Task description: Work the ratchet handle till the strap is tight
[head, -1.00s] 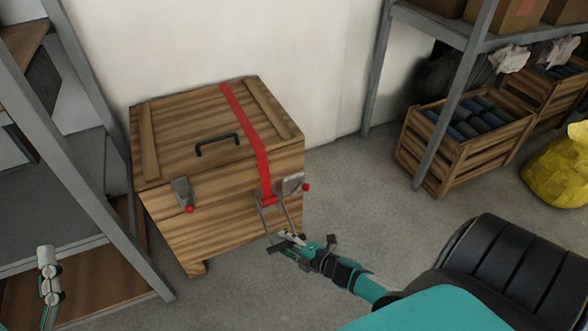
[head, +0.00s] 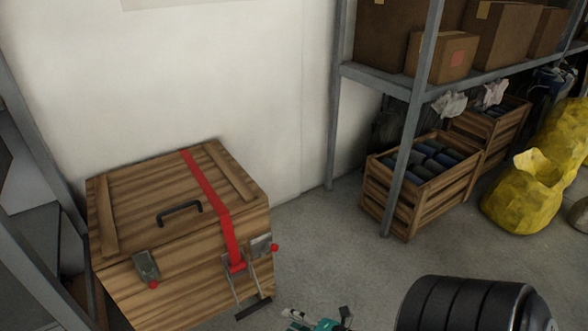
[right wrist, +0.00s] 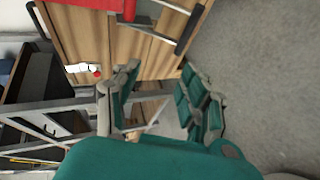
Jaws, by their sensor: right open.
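A wooden chest (head: 165,285) with a closed lid stands by the wall. A red strap (head: 208,192) runs over its lid and down to a ratchet (head: 238,266) at the front. The ratchet handle, two metal arms with a black grip bar (head: 253,308), points downward in front of the chest. The bar also shows in the right wrist view (right wrist: 189,31). My right gripper (right wrist: 158,75) is open and empty, its fingers apart from the bar. In the head view it is at the bottom edge, right of the bar, partly cut off. My left gripper is out of view.
Two latches with red knobs (head: 146,267) (head: 262,246) flank the ratchet. A grey shelf rack (head: 410,140) with crates (head: 420,185) stands at the right, and yellow sacks (head: 522,200) lie beyond. Another rack post (head: 40,150) is close on the left.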

